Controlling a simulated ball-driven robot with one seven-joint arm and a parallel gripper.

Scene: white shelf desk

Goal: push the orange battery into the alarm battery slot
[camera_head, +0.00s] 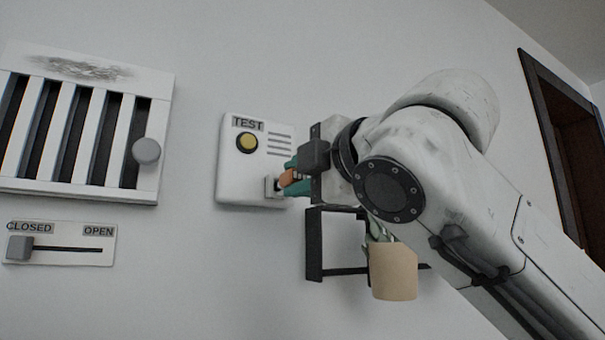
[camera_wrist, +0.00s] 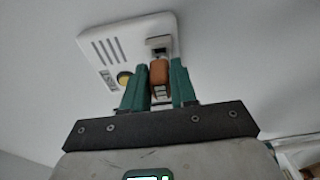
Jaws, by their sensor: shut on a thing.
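The alarm (camera_head: 229,175) is a white wall box with a TEST label and a yellow button. Its battery slot (camera_head: 271,187) is a small square opening at the lower right of the face; it also shows in the wrist view (camera_wrist: 159,44). My gripper (camera_head: 292,180) is at the slot from the right, its green fingers (camera_wrist: 181,83) shut on the orange battery (camera_wrist: 160,72). The battery also shows in the head view (camera_head: 286,178), its end close to the slot. I cannot tell whether it touches or has entered the slot.
A black wall bracket (camera_head: 314,245) with a tan cylinder (camera_head: 393,272) is below my gripper. A slatted vent panel (camera_head: 85,190) with a grey knob and a CLOSED/OPEN slider (camera_head: 70,249) are at the left. A dark-framed opening (camera_head: 537,95) is at the right.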

